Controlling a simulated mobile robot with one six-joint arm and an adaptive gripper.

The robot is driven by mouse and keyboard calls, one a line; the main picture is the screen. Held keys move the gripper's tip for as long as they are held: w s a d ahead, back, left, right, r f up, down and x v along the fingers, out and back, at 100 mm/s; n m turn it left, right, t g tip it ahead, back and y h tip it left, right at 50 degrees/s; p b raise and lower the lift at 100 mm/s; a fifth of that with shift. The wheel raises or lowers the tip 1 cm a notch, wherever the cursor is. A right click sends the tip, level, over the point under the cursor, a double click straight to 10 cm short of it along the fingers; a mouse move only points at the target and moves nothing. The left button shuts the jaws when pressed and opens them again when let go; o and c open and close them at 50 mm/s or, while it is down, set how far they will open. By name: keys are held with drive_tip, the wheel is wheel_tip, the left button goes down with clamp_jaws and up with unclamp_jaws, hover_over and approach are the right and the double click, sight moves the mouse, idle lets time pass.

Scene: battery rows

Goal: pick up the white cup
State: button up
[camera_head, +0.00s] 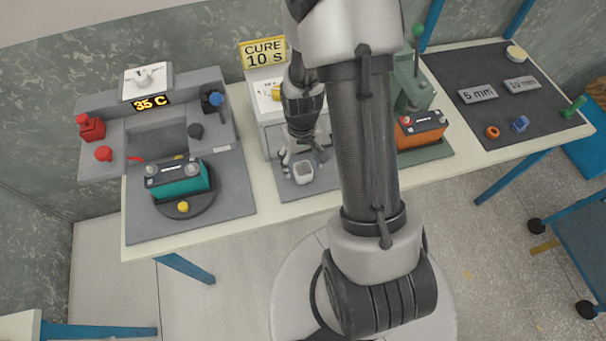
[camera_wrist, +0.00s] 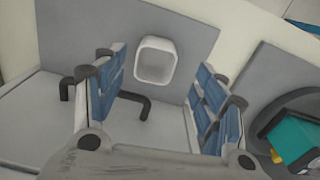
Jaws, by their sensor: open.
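The white cup (camera_head: 303,173) is a small, square-mouthed cup on the grey mat in front of the white cure station. In the wrist view the white cup (camera_wrist: 155,60) shows its open mouth, just beyond the fingertips and roughly centred between them. My gripper (camera_head: 302,152) points down just above and behind the cup. In the wrist view my gripper (camera_wrist: 160,80) is open, with its blue-padded fingers spread on either side and nothing between them. I cannot tell exactly how far the fingertips are from the cup.
The cure station (camera_head: 265,100) stands right behind the cup, and its black handle (camera_wrist: 135,100) shows between my fingers. A teal battery (camera_head: 178,181) sits on a round turntable at left. An orange battery (camera_head: 420,129) stands at right, beyond my arm. The table's front edge is close to the cup.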

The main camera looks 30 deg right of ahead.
sight(303, 169)
drive_tip(key=shift+w+d+f+b, duration=0.15)
drive_tip(key=shift+f+b, duration=0.35)
drive_tip(key=shift+f, duration=0.85)
drive_tip(key=shift+w+d+f+b, duration=0.15)
drive_tip(key=shift+f+b, duration=0.35)
drive_tip(key=shift+f, duration=0.85)
drive_tip(key=shift+s, duration=0.1)
drive_tip(key=shift+c, duration=0.4)
drive_tip(key=c, duration=0.9)
drive_tip(key=shift+r, duration=0.15)
